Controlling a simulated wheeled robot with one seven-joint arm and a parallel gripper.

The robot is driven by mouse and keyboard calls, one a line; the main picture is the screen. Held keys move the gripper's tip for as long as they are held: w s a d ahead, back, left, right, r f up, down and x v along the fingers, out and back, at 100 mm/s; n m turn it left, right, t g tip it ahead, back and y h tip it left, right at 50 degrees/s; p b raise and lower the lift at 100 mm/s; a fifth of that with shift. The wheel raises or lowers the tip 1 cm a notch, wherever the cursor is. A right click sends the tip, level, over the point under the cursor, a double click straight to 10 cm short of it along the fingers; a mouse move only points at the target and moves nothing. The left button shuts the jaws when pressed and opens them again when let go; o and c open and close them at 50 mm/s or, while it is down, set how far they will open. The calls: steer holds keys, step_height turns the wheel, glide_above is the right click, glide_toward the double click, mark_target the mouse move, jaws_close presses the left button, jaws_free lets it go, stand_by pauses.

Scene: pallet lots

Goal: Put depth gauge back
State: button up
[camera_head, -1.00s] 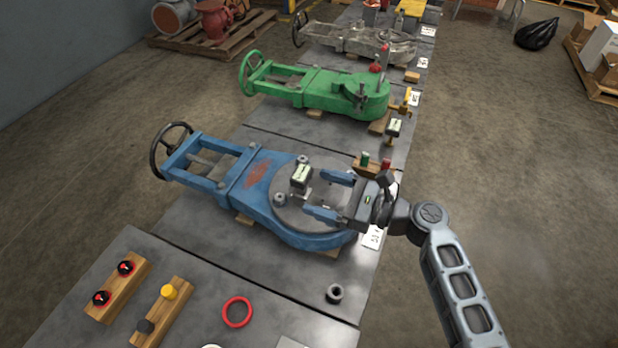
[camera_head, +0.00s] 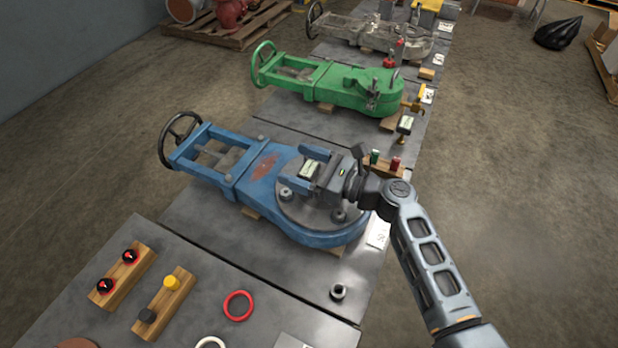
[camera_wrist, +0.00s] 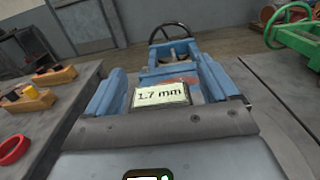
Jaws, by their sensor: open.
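The depth gauge (camera_head: 308,170), a small block with a pale display, stands on the round grey flange of the blue gate valve (camera_head: 262,188). In the wrist view the gauge display (camera_wrist: 162,94) reads 1.7 mm. My gripper (camera_head: 311,168) is open, its two blue fingers on either side of the gauge's display. I cannot tell whether the fingers touch it. The gauge's lower part is hidden in the wrist view.
A wooden block with a green and a red piece (camera_head: 384,164) lies just beyond my wrist. A green valve (camera_head: 340,90) stands further back. Nearer are a loose nut (camera_head: 338,292), a red ring (camera_head: 238,305) and wooden blocks with knobs (camera_head: 122,274).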

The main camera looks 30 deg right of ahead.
steer(key=shift+c, duration=0.5)
steer(key=c, duration=1.2)
steer(key=shift+c, duration=1.1)
steer(key=shift+r, duration=0.1)
